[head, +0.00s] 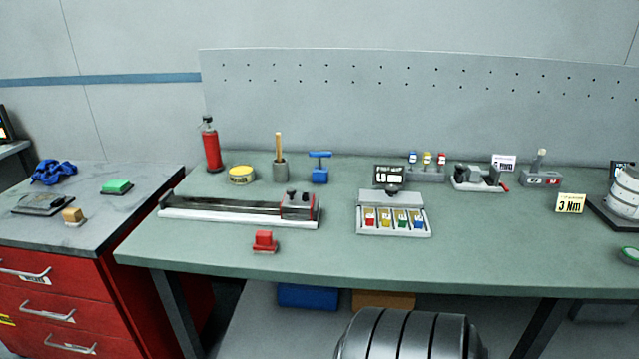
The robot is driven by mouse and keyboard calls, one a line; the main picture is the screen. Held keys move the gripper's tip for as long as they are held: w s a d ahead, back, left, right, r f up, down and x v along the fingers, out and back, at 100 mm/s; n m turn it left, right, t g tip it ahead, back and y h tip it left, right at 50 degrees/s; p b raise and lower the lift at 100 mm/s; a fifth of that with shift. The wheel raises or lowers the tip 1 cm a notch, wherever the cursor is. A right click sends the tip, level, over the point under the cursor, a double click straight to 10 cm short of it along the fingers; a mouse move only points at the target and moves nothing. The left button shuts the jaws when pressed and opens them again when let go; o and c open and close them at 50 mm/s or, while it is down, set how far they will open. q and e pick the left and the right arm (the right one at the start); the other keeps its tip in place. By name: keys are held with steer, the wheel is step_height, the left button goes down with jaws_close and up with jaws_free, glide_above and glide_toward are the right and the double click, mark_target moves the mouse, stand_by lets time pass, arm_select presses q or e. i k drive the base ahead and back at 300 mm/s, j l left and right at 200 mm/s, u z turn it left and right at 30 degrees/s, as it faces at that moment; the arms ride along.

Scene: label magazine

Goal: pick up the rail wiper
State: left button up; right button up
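A small red block with a raised grip (265,242) stands on the green bench top near its front edge. It looks like the rail wiper, but I cannot be sure from its shape alone. It stands apart from and just in front of a long rail (190,214) with a grey and red carriage (298,206) at its right end. Nothing covers the red block. Neither of my grippers is in view.
A grey tray with several coloured pieces (394,232) stands right of the red block. A red bottle (212,148), yellow tin (241,175) and brush pot (280,170) stand behind the rail. The bench front (330,265) is clear. A red drawer cabinet (60,290) stands left.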

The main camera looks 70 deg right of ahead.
mark_target(265, 242)
steer(key=z, duration=1.75)
steer(key=j, duration=0.15)
